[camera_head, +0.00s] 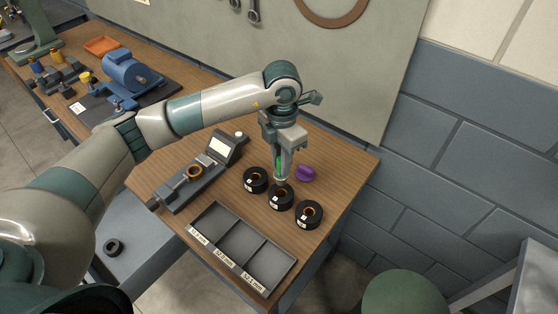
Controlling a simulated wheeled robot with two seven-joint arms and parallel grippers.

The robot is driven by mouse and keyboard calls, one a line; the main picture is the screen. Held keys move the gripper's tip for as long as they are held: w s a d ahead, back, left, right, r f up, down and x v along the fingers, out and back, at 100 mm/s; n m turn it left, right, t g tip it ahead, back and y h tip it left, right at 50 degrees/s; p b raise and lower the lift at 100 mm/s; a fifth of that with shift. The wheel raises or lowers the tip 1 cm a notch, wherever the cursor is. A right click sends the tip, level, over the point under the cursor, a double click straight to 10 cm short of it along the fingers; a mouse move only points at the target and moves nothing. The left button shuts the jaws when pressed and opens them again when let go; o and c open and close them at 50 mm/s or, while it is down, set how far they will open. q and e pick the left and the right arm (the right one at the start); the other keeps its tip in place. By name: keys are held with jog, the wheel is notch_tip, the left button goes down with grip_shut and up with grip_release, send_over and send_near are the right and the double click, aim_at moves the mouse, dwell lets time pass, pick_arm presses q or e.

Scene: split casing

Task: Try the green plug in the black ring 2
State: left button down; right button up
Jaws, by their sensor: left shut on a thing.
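My left gripper (280,177) points down and is shut on the green plug (279,164), of which only a green strip shows between the fingers. The fingertips are right over the middle of three black rings (281,201). The plug's lower end is hidden, so I cannot tell whether it is inside that ring or just above it. Another black ring (256,184) lies to the upper left and a third black ring (309,219) to the lower right. Each ring has an orange-brown inside and a small white label too small to read. My right gripper is not in view.
A purple piece (306,174) lies close right of the gripper. A grey three-compartment tray (228,271) stands in front. A measuring device (185,187) holding a ring is left of the rings. A blue motor (131,75) stands at the back left. The wall panel is close behind.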

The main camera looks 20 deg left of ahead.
aim_at(281, 178)
pick_arm(q)
jog(key=shift+f, duration=0.15)
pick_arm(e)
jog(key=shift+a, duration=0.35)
